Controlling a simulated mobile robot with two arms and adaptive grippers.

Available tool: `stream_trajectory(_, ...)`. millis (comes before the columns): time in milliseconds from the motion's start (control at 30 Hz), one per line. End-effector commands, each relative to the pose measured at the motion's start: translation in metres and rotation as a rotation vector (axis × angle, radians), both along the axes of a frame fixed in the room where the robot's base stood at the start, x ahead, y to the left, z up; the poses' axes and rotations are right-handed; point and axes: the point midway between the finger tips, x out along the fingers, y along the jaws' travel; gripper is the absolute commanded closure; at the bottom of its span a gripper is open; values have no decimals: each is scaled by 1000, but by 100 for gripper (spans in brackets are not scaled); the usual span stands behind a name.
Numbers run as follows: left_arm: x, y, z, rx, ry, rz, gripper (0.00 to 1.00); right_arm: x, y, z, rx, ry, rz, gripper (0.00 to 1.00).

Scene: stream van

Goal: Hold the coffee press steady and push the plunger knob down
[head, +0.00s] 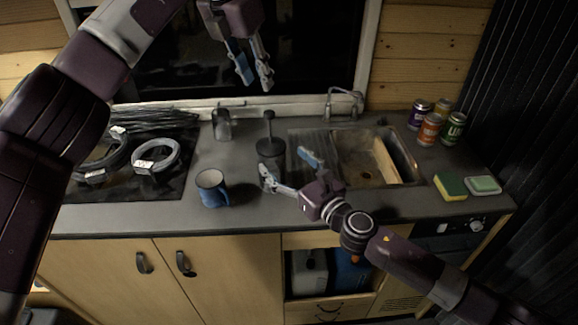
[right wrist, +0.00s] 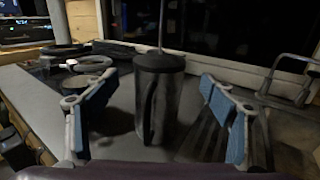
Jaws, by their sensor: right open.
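The coffee press (head: 270,151) stands upright on the grey counter, left of the sink. Its plunger rod is raised, with the dark knob (head: 268,114) well above the lid. My right gripper (head: 287,167) is open at the press's front, fingers spread. In the right wrist view the press (right wrist: 170,100) stands between the two blue-padded fingers, with a gap on each side. Its dark handle faces that camera, and the knob is cut off above. My left gripper (head: 257,83) is above and behind the press, pointing down, its fingers apart and empty.
A blue mug (head: 212,189) stands left of the press, and a glass jar (head: 222,124) behind it. Coiled cables (head: 155,156) lie on the hob. The sink (head: 400,160) with its tap (head: 345,100), several cans (head: 430,128) and a sponge (head: 450,187) are to the right.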

Motion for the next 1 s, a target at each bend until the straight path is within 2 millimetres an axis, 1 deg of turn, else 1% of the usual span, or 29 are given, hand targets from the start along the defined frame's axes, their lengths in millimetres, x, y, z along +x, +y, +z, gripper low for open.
stream_trajectory(33, 0, 0, 0, 0, 0, 0, 71, 7, 5, 1, 1, 0, 0, 23)
stream_trajectory(200, 0, 0, 0, 0, 0, 0, 71, 29, 18, 1, 1, 0, 1, 23)
stream_trajectory(400, 0, 0, 0, 0, 0, 0, 71, 45, 27, 1, 2, 0, 1, 23)
stream_trajectory(533, 0, 0, 0, 0, 0, 0, 71, 49, 30, 0, 3, 2, 1, 23)
stream_trajectory(800, 0, 0, 0, 0, 0, 0, 71, 49, 31, 0, 3, 2, 2, 23)
stream_trajectory(1000, 0, 0, 0, 0, 0, 0, 71, 49, 30, 0, 3, 2, 2, 45)
